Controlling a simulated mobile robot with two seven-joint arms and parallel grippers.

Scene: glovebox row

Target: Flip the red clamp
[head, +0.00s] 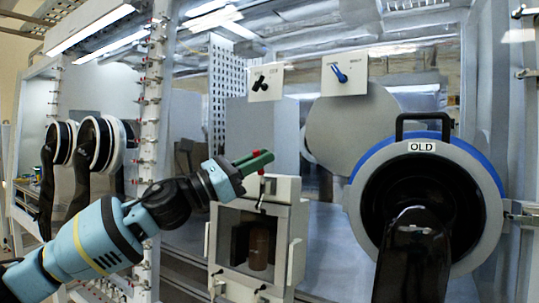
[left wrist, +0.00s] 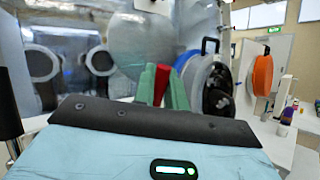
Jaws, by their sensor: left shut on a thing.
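My left gripper (head: 254,161) has green fingers and reaches in from the left, just above the small grey box. It is shut on a red part of the red clamp (left wrist: 161,82), which shows between the green fingers in the left wrist view. In the head view a red tip (head: 262,171) shows just under the fingers, above a dark lever at the box's top front. The fingers hide much of the clamp. My right gripper is not in view.
The small grey box (head: 285,235) has a front window with a brown bottle (head: 258,248) inside. A blue-rimmed port labelled OLD (head: 422,147), with a black glove (head: 415,250), is at the right. Black and blue knobs (head: 339,73) sit on plates behind. More glove ports (head: 88,150) are left.

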